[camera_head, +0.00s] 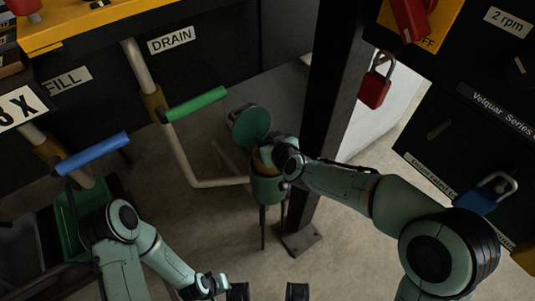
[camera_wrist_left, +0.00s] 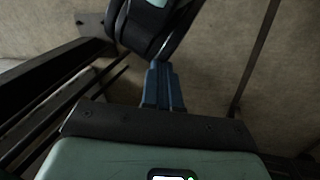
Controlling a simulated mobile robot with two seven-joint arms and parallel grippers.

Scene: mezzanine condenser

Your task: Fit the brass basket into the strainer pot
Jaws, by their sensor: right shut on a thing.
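The strainer pot (camera_head: 267,189) is a green pot on thin legs, standing near the middle of the head view beside the dark column. Its round green lid (camera_head: 250,127) stands open at the back left. My right gripper (camera_head: 268,158) is at the pot's mouth, pointing down, shut on the brass basket (camera_head: 260,161). Only a small yellowish part of the basket shows at the rim; the gripper and pot hide the rest, so its depth cannot be told. My left gripper (camera_head: 222,286) is low in the head view, away from the pot; its blue fingers (camera_wrist_left: 163,88) lie together, empty.
A dark upright column (camera_head: 325,120) stands just right of the pot. A pipe with a green handle (camera_head: 195,104) and one with a blue handle (camera_head: 93,153) are at left. A red padlock (camera_head: 375,87) hangs at upper right. Floor in front is clear.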

